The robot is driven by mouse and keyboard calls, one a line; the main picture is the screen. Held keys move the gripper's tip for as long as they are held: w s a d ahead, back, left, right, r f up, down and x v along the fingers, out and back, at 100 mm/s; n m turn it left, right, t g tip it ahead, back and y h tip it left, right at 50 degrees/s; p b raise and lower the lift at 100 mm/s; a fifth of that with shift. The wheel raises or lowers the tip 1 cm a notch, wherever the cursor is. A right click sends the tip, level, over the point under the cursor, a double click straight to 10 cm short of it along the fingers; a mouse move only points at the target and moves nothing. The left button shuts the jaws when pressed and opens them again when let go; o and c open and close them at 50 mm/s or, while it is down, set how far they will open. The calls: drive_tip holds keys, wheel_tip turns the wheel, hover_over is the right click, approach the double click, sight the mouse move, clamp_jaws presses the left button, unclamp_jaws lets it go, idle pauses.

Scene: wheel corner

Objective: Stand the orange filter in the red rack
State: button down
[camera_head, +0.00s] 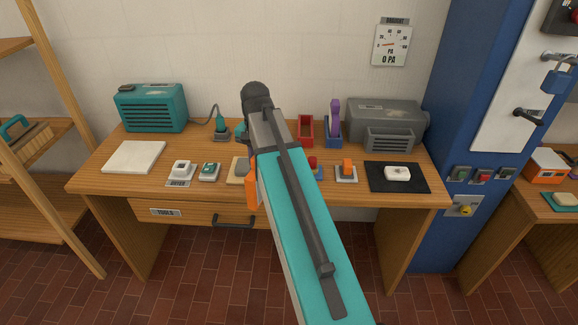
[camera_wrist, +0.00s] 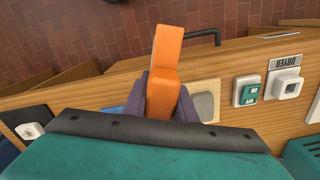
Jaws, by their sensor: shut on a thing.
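The orange filter (camera_wrist: 166,60) is gripped between the dark fingers of my gripper (camera_wrist: 168,102) in the wrist view. It sticks out past the front edge of the workbench. The red rack (camera_head: 306,128) stands at the back of the bench, right of my arm, and looks empty. A blue rack (camera_head: 334,138) right of it holds an upright purple filter (camera_head: 335,114).
The workbench (camera_head: 116,185) carries a teal box (camera_head: 150,108) and a white board (camera_head: 134,157) at left. A grey machine (camera_head: 388,125) stands right of the racks. Several switches line the front, with an orange one (camera_head: 347,166) and a black mat (camera_head: 386,182) at right.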

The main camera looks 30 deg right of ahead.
drive_tip(key=w+a+n, duration=0.2)
drive_tip(key=a, duration=0.6)
drive_tip(key=w+a+f+n, duration=0.1)
drive_tip(key=w+a+n, duration=0.2)
drive_tip(key=a, duration=0.6)
drive_tip(key=shift+a+f, duration=0.1)
drive_tip(key=shift+f, duration=0.05)
